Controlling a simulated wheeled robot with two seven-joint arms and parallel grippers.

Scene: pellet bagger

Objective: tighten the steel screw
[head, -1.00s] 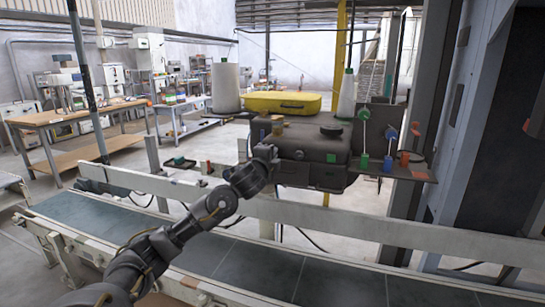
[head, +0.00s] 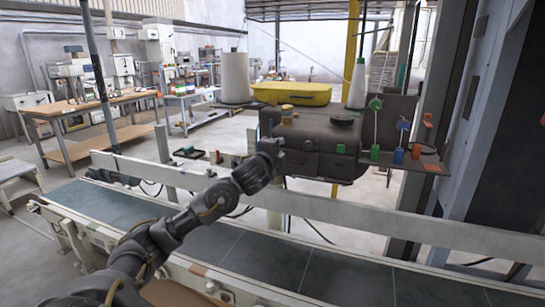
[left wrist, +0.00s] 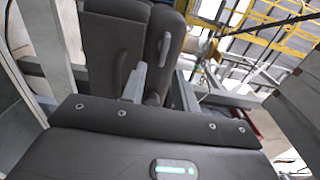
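A dark machine head (head: 318,128) stands behind the conveyor. My left gripper (head: 271,149) is at the machine's left front, just left of the screw in the picture. In the left wrist view its two grey fingers (left wrist: 160,78) stand apart, with a dark rounded machine part (left wrist: 166,50) beyond them. A pale oval on that part may be the screw; I cannot tell. No held object is visible. My right gripper is in neither view.
A conveyor (head: 250,250) with a pale side rail (head: 390,222) runs across the front. A thread cone (head: 235,78) and a yellow cover (head: 292,93) are behind the machine. Coloured thread guides (head: 376,104) and a shelf (head: 415,163) are at its right.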

